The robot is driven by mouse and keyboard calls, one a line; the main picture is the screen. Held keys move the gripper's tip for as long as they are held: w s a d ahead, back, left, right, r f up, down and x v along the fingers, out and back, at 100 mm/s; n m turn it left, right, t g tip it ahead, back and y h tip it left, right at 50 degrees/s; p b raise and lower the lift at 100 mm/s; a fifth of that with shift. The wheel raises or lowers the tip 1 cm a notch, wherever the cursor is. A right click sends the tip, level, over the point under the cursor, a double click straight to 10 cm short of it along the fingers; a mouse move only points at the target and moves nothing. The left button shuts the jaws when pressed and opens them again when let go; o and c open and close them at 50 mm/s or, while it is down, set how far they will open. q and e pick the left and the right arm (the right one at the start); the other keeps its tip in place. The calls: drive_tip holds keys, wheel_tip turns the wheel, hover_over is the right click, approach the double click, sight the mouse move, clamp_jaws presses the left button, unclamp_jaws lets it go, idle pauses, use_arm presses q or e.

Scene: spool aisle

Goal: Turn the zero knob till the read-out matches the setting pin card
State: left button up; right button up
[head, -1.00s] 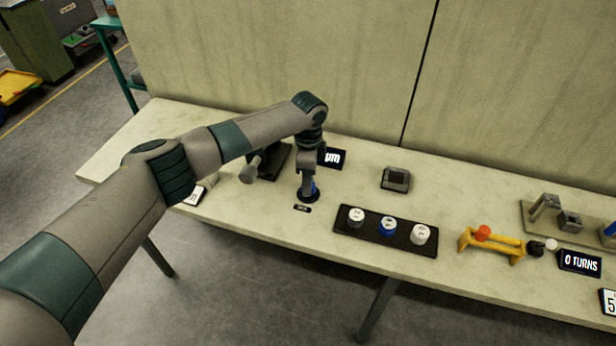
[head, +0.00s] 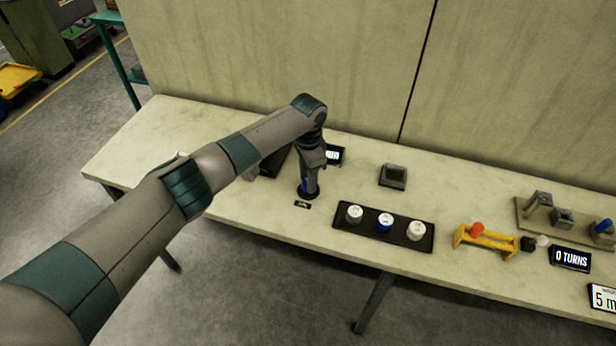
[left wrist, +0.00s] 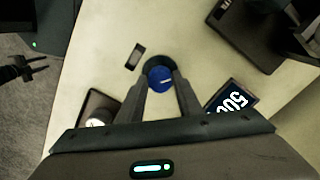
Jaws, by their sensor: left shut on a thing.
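The blue zero knob (left wrist: 160,77) stands on a round dark base on the bench. My left gripper (head: 308,188) points down over it, and in the left wrist view its two fingers (left wrist: 160,88) close on the knob's sides. The read-out (head: 334,155) is a small dark screen behind the knob, partly covered by my wrist. In the left wrist view the read-out (left wrist: 232,100) shows tilted digits like "500", partly cut off. The setting pin card is not identifiable now; my arm covers the bench's left part. My right gripper (left wrist: 44,64) appears open, over the floor.
A small label (head: 302,204) lies before the knob. A dark tray (head: 343,238) with white and blue knobs is to the right. Beyond are a grey block (head: 393,176), a yellow stand (head: 486,243), a "0 TURNS" screen (head: 571,259) and a "5 m" card (head: 603,297).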

use_arm(q)
drive_tip(key=shift+r, duration=0.1)
drive_tip(key=o, duration=0.9)
drive_tip(key=shift+o, duration=0.7)
wheel_tip(320, 180, up, 17)
drive_tip(key=b, duration=0.4)
drive_tip(key=shift+r+b, duration=0.2)
drive_tip(key=shift+b, duration=0.15)
drive_tip(key=shift+f, duration=0.1)
